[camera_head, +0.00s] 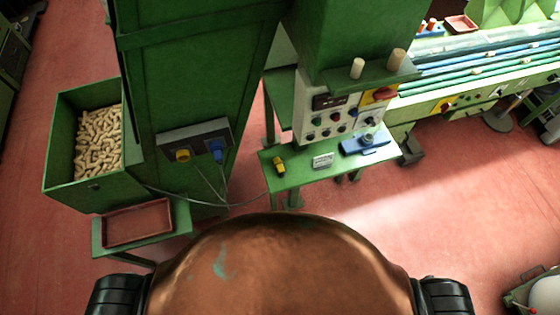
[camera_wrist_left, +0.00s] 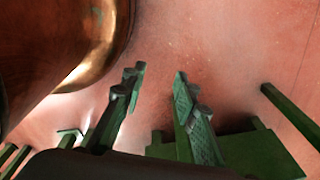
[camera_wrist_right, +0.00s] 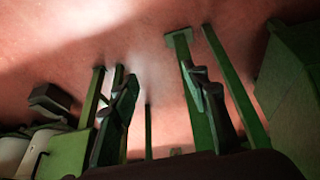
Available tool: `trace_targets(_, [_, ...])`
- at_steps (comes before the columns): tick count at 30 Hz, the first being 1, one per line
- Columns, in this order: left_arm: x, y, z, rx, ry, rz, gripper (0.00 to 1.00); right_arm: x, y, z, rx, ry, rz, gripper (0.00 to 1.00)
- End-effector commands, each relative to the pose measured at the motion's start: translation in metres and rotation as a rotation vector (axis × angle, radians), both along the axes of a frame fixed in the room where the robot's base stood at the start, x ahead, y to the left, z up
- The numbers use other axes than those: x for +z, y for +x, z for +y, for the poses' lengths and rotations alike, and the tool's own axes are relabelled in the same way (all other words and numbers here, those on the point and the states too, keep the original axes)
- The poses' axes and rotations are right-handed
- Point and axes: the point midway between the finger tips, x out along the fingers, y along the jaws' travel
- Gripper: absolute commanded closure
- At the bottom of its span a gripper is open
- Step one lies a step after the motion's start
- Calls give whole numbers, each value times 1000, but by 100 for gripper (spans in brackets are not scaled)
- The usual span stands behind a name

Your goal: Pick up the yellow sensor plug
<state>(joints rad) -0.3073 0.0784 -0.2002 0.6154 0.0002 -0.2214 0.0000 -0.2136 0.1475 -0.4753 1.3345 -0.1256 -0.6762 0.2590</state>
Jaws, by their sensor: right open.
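The yellow sensor plug (camera_head: 279,166) lies on the left part of a small green table (camera_head: 300,179) in the head view. A yellow socket (camera_head: 183,155) and a blue plug or socket (camera_head: 217,150) sit on a dark panel of the green machine. My left gripper (camera_wrist_left: 160,72) is open and empty above the floor in the left wrist view. My right gripper (camera_wrist_right: 157,74) is open and empty in the right wrist view, among green legs and supports. Neither gripper shows in the head view, and neither wrist view shows the plug.
A small white device (camera_head: 322,161) and a blue device (camera_head: 365,144) lie on the same table. A control panel (camera_head: 335,118) stands behind it. A bin of corks (camera_head: 60,145) and a reddish tray (camera_head: 138,224) are at left. Thin cables hang near the table's left edge.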

Motion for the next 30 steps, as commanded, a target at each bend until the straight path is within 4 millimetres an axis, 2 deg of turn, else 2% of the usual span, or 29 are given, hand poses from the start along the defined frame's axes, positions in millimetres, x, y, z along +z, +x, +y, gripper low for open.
trace_targets(1, [18, -6, 1, 1, 1, 6, 72, 56, 28, 22, 14, 14, -52, 58])
trace_targets(2, [23, -8, 1, 2, 1, 9, 72, 82, 41, 34, 18, 22, -75, 58])
trace_targets(3, [30, -10, 1, 2, 1, 11, 72, 116, 55, 49, 21, 32, -105, 58])
trace_targets(6, [44, -7, 1, 2, 2, 7, 72, 193, 77, 82, 27, 61, -169, 58])
trace_targets(8, [51, -2, 1, 1, 1, 1, 72, 231, 84, 96, 28, 78, -199, 58])
trace_targets(9, [54, 3, 1, 0, 1, -5, 72, 250, 90, 113, 46, 90, -224, 58])
trace_targets(12, [62, 17, 1, -3, 0, -23, 72, 291, 99, 146, 74, 120, -277, 58])
trace_targets(15, [69, 27, 0, -6, 0, -37, 72, 323, 101, 170, 94, 148, -315, 58])
trace_targets(18, [66, 30, 0, -7, -1, -41, 72, 314, 105, 188, 128, 152, -332, 58])
trace_targets(21, [65, 27, 0, -6, 0, -36, 72, 308, 111, 197, 139, 157, -341, 58])
trace_targets(30, [65, 9, 1, -1, 1, -14, 72, 286, 131, 204, 141, 157, -341, 58])
